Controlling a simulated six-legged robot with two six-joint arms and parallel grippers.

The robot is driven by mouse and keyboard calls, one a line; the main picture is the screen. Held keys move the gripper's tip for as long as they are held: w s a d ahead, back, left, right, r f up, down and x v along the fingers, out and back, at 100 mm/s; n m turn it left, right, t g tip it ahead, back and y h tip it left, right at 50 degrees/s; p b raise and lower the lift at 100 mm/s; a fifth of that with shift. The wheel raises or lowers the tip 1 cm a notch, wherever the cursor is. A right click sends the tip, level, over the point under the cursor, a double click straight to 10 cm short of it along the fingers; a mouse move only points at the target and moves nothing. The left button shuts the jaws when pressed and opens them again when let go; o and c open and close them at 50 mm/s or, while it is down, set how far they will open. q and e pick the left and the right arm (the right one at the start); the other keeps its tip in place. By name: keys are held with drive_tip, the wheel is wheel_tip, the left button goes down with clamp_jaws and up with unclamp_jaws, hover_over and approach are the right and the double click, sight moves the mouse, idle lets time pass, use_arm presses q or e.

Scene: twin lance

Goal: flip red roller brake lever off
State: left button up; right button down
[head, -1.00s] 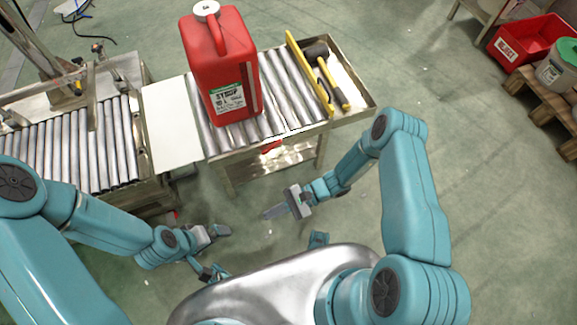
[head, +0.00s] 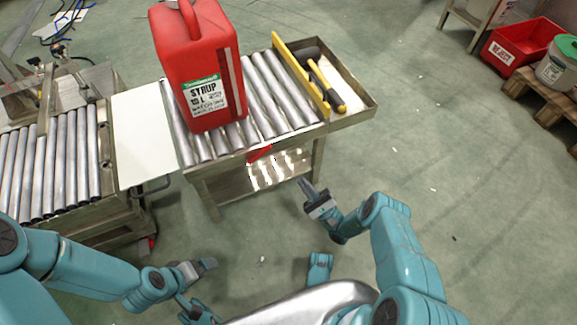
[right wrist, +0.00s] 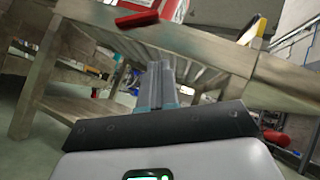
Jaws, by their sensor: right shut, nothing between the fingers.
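The red brake lever (head: 260,153) sticks out from the front edge of the roller table (head: 228,165), below the rollers. It also shows in the right wrist view (right wrist: 136,18), at the table's edge at the upper left. My right gripper (head: 309,188) is shut and empty, in front of the table's right leg, below and to the right of the lever and apart from it. Its shut fingers show in the right wrist view (right wrist: 162,85). My left gripper (head: 203,267) is low at the left, away from the lever; its jaw opening is too small to tell.
A red syrup canister (head: 200,65) stands on the rollers. A yellow bar (head: 300,75) and a hammer (head: 322,80) lie to its right. A white plate (head: 142,138) bridges to another roller table (head: 45,175).

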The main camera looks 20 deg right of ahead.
drive_tip(key=s+a+r+x, duration=0.1)
drive_tip(key=s+x, duration=0.1)
drive_tip(key=x, duration=1)
drive_tip(key=shift+r, duration=0.45)
drive_tip(key=shift+w+a, duration=0.1)
use_arm(q)
drive_tip(key=shift+s, duration=0.15)
use_arm(e)
drive_tip(key=shift+g+y, duration=0.3)
